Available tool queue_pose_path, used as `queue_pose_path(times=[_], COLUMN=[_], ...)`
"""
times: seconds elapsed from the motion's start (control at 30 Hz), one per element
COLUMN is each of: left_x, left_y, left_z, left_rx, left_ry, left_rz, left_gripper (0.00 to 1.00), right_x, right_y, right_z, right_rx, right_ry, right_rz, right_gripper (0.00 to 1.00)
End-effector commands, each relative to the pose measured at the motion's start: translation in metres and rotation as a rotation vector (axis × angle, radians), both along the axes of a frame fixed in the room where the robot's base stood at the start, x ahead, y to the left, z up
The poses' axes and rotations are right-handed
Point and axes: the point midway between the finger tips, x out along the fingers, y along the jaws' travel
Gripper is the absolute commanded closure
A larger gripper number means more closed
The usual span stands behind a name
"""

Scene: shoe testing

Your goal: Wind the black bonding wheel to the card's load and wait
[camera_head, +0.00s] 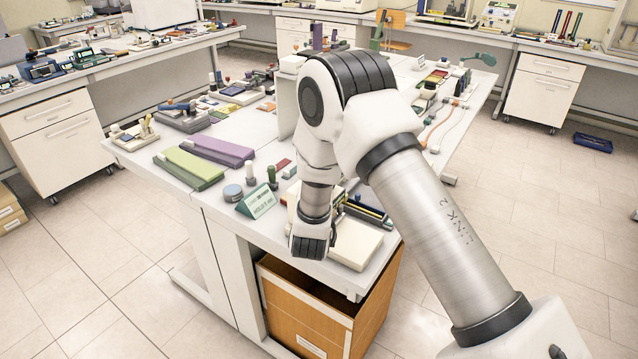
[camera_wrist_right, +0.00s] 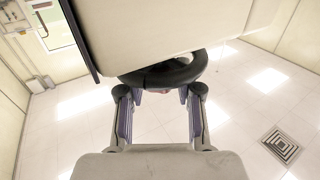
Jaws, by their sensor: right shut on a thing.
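The black bonding wheel (camera_wrist_right: 165,73) shows in the right wrist view as a dark ring under a cream housing (camera_wrist_right: 170,30), which hides its upper part. My right gripper (camera_wrist_right: 160,93) is shut on the wheel, its two fingers on either side of the rim. In the head view my right arm reaches over the table's front corner and hides the wheel. A cream machine base (camera_head: 355,247) shows beside my wrist there. A green card (camera_head: 258,201) stands tilted on the table to the left; its writing is too small to read. My left gripper is not in view.
A blue-grey round tin (camera_head: 232,191), a green pad (camera_head: 188,167) and a purple pad (camera_head: 217,150) lie left of the card. A wooden drawer cabinet (camera_head: 305,318) stands below the table's front edge. Open floor lies to both sides.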

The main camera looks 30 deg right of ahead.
Motion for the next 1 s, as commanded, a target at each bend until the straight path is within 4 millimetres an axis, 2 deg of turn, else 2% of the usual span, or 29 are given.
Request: queue_pose_path(times=[0.03, 0.1, 0.27, 0.53, 0.57, 0.6, 0.63, 1.0], left_x=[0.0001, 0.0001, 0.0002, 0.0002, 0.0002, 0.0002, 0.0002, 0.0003], left_y=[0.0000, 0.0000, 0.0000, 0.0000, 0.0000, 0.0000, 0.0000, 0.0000], left_z=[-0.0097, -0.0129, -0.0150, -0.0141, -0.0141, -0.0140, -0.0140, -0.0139], left_rx=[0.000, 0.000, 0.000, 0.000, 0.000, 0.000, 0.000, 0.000], left_ry=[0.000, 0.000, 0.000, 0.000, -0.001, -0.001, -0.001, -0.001], left_rz=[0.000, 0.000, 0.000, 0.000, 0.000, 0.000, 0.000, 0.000], left_gripper=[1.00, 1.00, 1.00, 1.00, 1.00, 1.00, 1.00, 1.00], right_x=[0.0022, 0.0019, 0.0005, -0.0002, -0.0002, -0.0003, -0.0003, -0.0032], right_y=[0.0024, 0.0018, 0.0008, 0.0002, 0.0002, 0.0001, 0.0001, 0.0055], right_z=[-0.0040, -0.0031, -0.0016, -0.0011, -0.0012, -0.0012, -0.0011, -0.0003], right_rx=[-0.002, -0.001, 0.003, 0.005, 0.004, 0.004, 0.004, 0.001], right_ry=[-0.005, -0.003, 0.000, 0.001, 0.002, 0.002, 0.002, 0.002], right_rz=[-0.037, -0.099, -0.176, -0.183, -0.183, -0.183, -0.183, -0.179], right_gripper=[1.00, 1.00, 1.00, 1.00, 0.62, 0.48, 0.39, 0.39])
